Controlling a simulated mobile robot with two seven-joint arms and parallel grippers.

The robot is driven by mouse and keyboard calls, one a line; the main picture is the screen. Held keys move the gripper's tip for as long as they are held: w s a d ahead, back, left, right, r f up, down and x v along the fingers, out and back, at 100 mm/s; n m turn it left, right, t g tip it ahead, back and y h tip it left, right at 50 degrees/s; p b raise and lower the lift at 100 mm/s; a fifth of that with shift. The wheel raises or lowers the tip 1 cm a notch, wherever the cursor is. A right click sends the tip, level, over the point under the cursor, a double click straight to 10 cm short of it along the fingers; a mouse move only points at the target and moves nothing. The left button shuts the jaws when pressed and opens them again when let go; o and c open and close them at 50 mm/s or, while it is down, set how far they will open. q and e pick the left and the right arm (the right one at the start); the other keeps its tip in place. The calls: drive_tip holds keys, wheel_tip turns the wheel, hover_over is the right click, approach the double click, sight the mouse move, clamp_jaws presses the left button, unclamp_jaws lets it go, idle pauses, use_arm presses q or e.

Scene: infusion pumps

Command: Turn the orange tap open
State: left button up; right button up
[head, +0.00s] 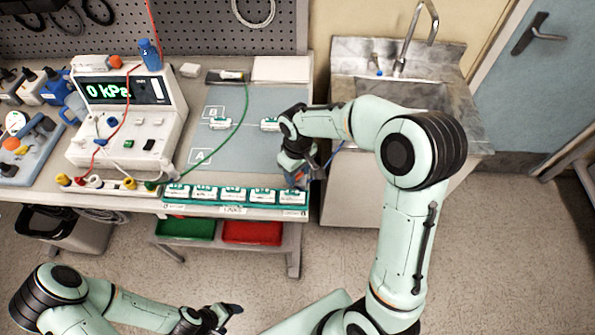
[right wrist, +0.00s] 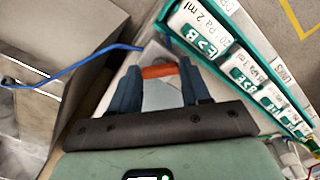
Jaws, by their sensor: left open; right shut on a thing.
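The orange tap (right wrist: 158,71) shows in the right wrist view between the two blue fingertips of my right gripper (right wrist: 160,88). The gripper is shut on it. In the head view my right gripper (head: 297,176) is at the bench's front right corner, and a small bit of orange shows there; most of the tap is hidden by the gripper. A blue tube (right wrist: 75,70) runs left from beside the tap. I cannot tell from these frames how far the tap is turned. My left gripper (head: 229,310) is open and empty, low in front of the bench, over the floor.
A green rack (head: 235,207) of several labelled white modules stands close beside the tap, along the bench front; it also shows in the right wrist view (right wrist: 208,66). A pressure meter (head: 128,110) reading 0 kPa stands left on the bench. A sink (head: 400,95) is behind right.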

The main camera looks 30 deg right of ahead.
sight(297, 175)
drive_tip(key=shift+w+r+n, duration=0.1)
drive_tip(key=shift+n, duration=0.4)
drive_tip(key=o, duration=1.1)
drive_tip(key=shift+c, duration=0.2)
use_arm(q)
drive_tip(key=shift+w+r+p, duration=0.45)
drive_tip(key=shift+w+r, duration=0.15)
drive_tip(key=shift+w, duration=0.15)
use_arm(e)
wheel_tip(297, 175, up, 13)
drive_tip(key=shift+r, duration=0.2)
